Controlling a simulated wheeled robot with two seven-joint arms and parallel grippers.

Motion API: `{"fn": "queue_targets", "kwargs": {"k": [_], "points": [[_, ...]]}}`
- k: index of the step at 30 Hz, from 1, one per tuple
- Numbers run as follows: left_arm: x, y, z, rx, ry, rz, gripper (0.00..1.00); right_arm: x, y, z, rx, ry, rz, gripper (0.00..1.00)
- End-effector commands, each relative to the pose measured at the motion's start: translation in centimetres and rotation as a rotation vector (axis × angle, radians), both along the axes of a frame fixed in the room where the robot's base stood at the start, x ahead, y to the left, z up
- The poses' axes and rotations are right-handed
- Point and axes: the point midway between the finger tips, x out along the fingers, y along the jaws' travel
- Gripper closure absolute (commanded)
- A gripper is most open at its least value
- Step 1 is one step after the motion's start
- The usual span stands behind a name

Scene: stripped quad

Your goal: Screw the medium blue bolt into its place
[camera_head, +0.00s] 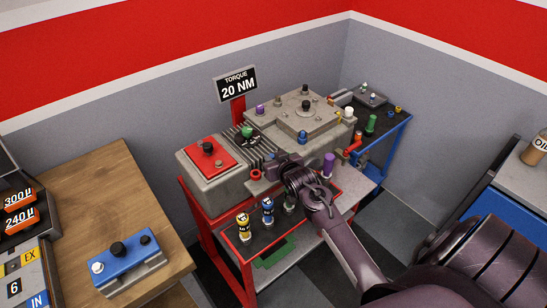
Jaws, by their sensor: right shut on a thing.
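My right gripper (280,165) is at the front edge of the grey machine block, between it and the tool shelf. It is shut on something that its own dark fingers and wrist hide. A blue-ringed bolt (302,137) with a dark head shows on the front of the block's raised grey housing (275,120), up and right of the gripper and apart from it. I cannot tell whether it is the medium blue bolt or how deep it sits. My left gripper is not in view.
Coloured tools, yellow (243,225), blue (267,207) and purple (329,163), stand along the front shelf close to my right arm. A red cover (208,158) and torque sign (236,85) are to the left. A wooden table (85,215) holds a blue block (130,264).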

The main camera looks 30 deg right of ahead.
Motion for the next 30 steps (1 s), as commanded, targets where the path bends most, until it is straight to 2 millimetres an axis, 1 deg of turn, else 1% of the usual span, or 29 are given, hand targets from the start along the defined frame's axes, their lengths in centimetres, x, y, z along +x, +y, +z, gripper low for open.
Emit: {"fn": "queue_targets", "kwargs": {"k": [14,15,20,21,30], "points": [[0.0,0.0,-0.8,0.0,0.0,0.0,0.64,0.0,0.0,-1.2,0.0,-0.001,0.0,1.0],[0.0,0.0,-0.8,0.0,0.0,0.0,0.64,0.0,0.0,-1.2,0.0,-0.002,0.0,0.77],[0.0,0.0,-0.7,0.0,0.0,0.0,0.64,0.0,0.0,-1.1,0.0,-0.001,0.0,0.56],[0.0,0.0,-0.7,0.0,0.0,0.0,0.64,0.0,0.0,-1.2,0.0,-0.001,0.0,0.54],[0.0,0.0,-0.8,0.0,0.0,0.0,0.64,-0.2,0.1,-1.2,0.0,0.0,0.0,0.54]]}}
